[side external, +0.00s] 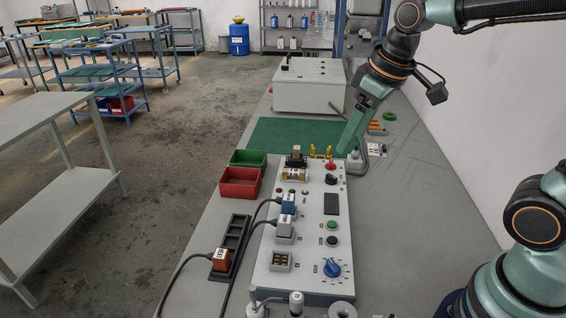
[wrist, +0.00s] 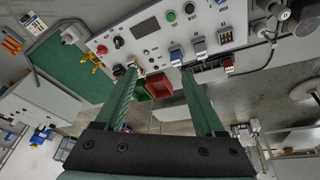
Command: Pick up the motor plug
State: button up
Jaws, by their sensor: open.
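Three cabled plugs are in view; their small labels are too blurred for me to tell which is the motor plug. A blue plug (side external: 288,203) and a grey plug (side external: 284,228) sit at the panel's left edge. A red-brown plug (side external: 220,260) sits in a black slotted rack (side external: 237,228). The wrist view also shows the blue plug (wrist: 176,57), grey plug (wrist: 200,48) and red-brown plug (wrist: 228,65). My gripper (side external: 350,148) is open and empty above the panel's far end, away from all three plugs. Its two green fingers (wrist: 160,72) are spread apart in the wrist view.
The sloped control panel (side external: 310,245) carries knobs, buttons and a blue dial (side external: 332,267). Red (side external: 240,183) and green (side external: 249,158) bins stand left of it. A green mat (side external: 270,135) and a grey box (side external: 308,90) lie beyond. Black cables run left from the plugs.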

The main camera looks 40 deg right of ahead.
jog(key=w+a+f+n+g, duration=0.2)
jog(key=w+a+f+n, duration=0.15)
jog(key=w, duration=0.35)
jog(key=n+g, duration=0.2)
jog(key=n, duration=0.1)
send_over(288, 197)
notch_tip(288, 197, down, 4)
notch_tip(288, 197, down, 12)
